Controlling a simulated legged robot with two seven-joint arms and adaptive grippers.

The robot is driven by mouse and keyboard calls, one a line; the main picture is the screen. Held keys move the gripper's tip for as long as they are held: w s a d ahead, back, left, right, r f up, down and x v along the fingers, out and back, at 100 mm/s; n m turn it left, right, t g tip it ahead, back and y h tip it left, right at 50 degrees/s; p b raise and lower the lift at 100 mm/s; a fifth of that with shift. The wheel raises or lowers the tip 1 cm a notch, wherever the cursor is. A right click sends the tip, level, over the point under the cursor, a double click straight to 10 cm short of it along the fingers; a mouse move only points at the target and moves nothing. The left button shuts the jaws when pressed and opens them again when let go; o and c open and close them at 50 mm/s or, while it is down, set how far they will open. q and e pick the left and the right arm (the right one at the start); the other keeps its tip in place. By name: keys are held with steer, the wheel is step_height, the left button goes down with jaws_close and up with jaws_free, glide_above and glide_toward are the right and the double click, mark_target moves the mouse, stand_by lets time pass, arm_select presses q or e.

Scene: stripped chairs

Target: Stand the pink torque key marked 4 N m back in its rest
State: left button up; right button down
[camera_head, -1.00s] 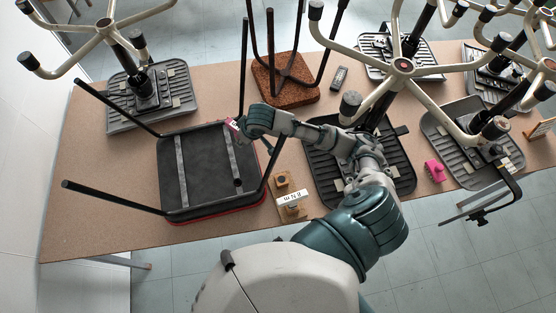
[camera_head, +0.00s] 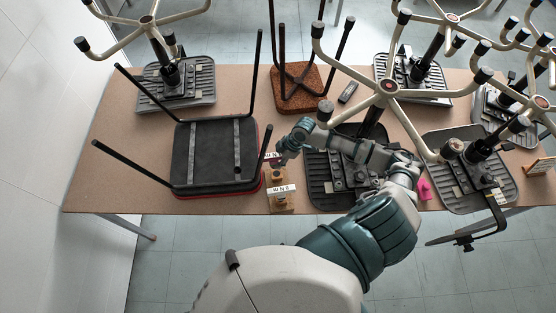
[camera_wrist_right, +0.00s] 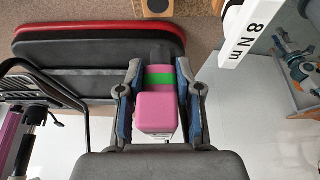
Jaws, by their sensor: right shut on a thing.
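My right gripper (camera_head: 279,158) is shut on the pink torque key (camera_wrist_right: 158,110), which has a green band and sits between both fingers in the right wrist view. In the head view a white label (camera_head: 271,156) shows at the gripper, its number unreadable. The wooden rest (camera_head: 275,205) stands near the table's front edge, just below the gripper in the picture. A wooden piece with a dark hole (camera_wrist_right: 155,6) shows at the wrist view's top.
An upturned chair (camera_head: 215,155) with a black seat lies left of the rest, its legs sticking up. A ribbed black plate (camera_head: 325,185) is close on the right. A pink object (camera_head: 425,189) lies further right. Bare table (camera_head: 130,185) shows at the left.

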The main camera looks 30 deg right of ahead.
step_height(320, 180, down, 6)
steer(key=b, duration=0.3)
steer(key=shift+d+r, duration=0.15)
steer(key=shift+d, duration=0.55)
steer(key=shift+s+a+p, duration=0.1)
steer(key=shift+a+p, duration=0.25)
steer(key=shift+a, duration=0.45)
steer(key=shift+d, duration=0.9)
steer(key=shift+a, duration=0.25)
steer(key=shift+d+f+b, duration=0.3)
steer(key=shift+f, duration=0.55)
arm_select(q)
steer(key=shift+s+d+f+b, duration=0.1)
steer(key=shift+s+d+f, duration=0.2)
steer(key=shift+f, duration=0.25)
steer(key=shift+s+d+f+b, duration=0.1)
steer(key=shift+s+d+f, duration=0.05)
steer(key=shift+d+f, duration=0.3)
steer(key=shift+s+d+f+b, duration=0.1)
steer(key=shift+s+d+f, duration=0.2)
steer(key=shift+f, duration=0.3)
arm_select(e)
steer(key=shift+a+f, duration=0.3)
steer(key=shift+f, duration=0.2)
